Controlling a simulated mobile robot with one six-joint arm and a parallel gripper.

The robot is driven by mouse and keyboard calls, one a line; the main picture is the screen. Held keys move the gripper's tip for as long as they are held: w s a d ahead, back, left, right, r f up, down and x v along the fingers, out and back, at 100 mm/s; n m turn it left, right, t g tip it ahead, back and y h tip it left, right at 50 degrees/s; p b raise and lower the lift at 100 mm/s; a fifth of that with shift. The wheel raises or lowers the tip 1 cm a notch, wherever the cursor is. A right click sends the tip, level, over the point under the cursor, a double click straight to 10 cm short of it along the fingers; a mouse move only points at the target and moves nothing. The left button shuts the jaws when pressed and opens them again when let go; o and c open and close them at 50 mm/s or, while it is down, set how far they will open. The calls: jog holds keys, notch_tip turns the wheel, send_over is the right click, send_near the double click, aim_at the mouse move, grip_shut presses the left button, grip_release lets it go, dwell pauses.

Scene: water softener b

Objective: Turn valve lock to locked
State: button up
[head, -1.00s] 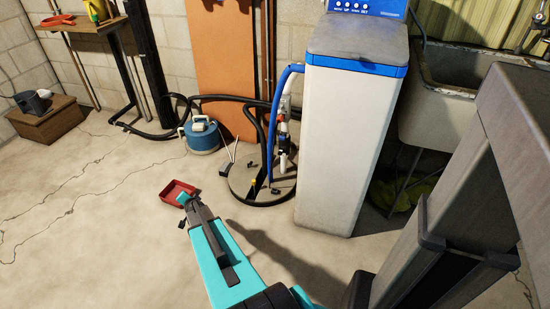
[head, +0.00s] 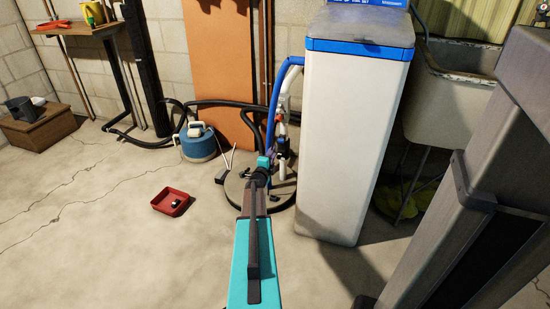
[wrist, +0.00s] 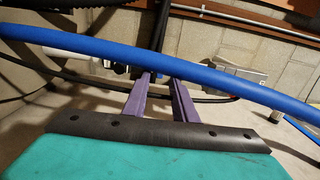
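The white and dark valve piping (head: 282,140), with a red part, stands left of the white softener cabinet (head: 350,140). No separate valve lock can be clearly made out. My gripper (head: 264,163) reaches in front of the lower piping and hides part of it. In the wrist view its two purple fingers (wrist: 160,97) are apart, with a gap between them. Dark fittings (wrist: 147,76) show beyond the hose near the fingertips; contact cannot be told.
A red tray (head: 159,203) with a small dark item (head: 176,204) lies on the floor to the left. A blue canister (head: 199,146) stands behind it. The left floor is mostly clear.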

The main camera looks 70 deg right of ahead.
aim_at(280, 142)
jog(key=shift+s+d+r, duration=0.15)
jog(key=shift+s+d, duration=0.1)
jog(key=shift+s, duration=0.25)
jog(key=shift+w+d, duration=0.1)
jog(key=shift+d, duration=0.05)
jog(key=shift+w+d+p, duration=0.15)
jog(key=shift+d+p, duration=0.25)
jog(key=shift+d, duration=3.4)
grip_shut()
